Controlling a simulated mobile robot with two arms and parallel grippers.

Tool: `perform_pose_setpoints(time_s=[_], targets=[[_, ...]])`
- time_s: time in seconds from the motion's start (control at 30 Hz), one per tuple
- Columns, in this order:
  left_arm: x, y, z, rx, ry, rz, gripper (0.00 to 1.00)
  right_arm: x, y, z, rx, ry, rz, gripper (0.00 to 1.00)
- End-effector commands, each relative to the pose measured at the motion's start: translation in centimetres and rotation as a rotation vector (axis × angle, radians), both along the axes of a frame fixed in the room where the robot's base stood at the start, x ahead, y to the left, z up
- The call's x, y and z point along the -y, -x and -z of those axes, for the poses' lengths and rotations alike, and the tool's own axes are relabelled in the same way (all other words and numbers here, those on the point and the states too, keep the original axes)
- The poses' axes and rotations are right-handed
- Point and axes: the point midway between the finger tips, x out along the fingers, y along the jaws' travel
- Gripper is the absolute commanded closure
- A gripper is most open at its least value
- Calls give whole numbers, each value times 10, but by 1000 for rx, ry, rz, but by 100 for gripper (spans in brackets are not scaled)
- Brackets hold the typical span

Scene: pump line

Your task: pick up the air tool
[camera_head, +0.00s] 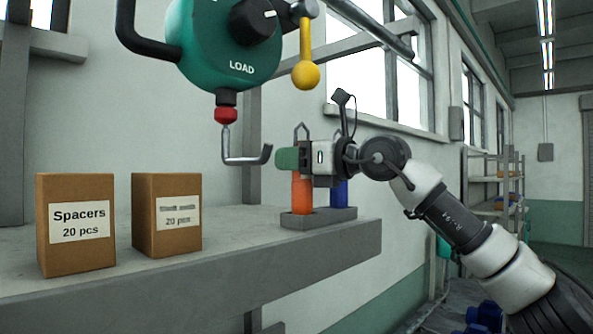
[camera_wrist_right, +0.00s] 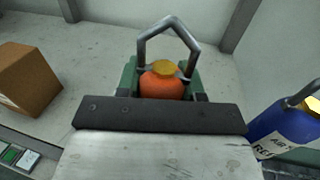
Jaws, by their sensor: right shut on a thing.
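An orange cylindrical tool (camera_head: 302,190) with a metal bail on top stands upright in a grey holder (camera_head: 318,217) on the shelf. My right gripper (camera_head: 291,158) reaches in from the right and is shut on its upper part. In the right wrist view the orange tool (camera_wrist_right: 162,85) shows a yellow cap and the bail between the green finger pads. A blue tool (camera_head: 339,192) stands beside it in the holder; in the wrist view the blue tool (camera_wrist_right: 284,128) has a partly readable label with "AIR". My left gripper is not in view.
A green "LOAD" unit (camera_head: 215,45) hangs above, with a yellow ball lever (camera_head: 306,74) and an empty metal hook (camera_head: 240,159) left of my gripper. Two cardboard boxes, spacers (camera_head: 75,250) and another (camera_head: 166,242), stand on the grey shelf (camera_head: 230,272). A wall is behind.

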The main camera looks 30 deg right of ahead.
Motion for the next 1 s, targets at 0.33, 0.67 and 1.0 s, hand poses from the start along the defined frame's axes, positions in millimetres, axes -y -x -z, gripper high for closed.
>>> perform_pose_setpoints(time_s=[0.33, 0.67, 1.0], targets=[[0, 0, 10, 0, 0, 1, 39, -1, 2, -25, 9, -4, -3, 100], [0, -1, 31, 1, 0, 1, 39, 15, 26, -33, 10, -3, -1, 100], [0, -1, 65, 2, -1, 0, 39, 55, 89, -32, 10, -4, -1, 100]])
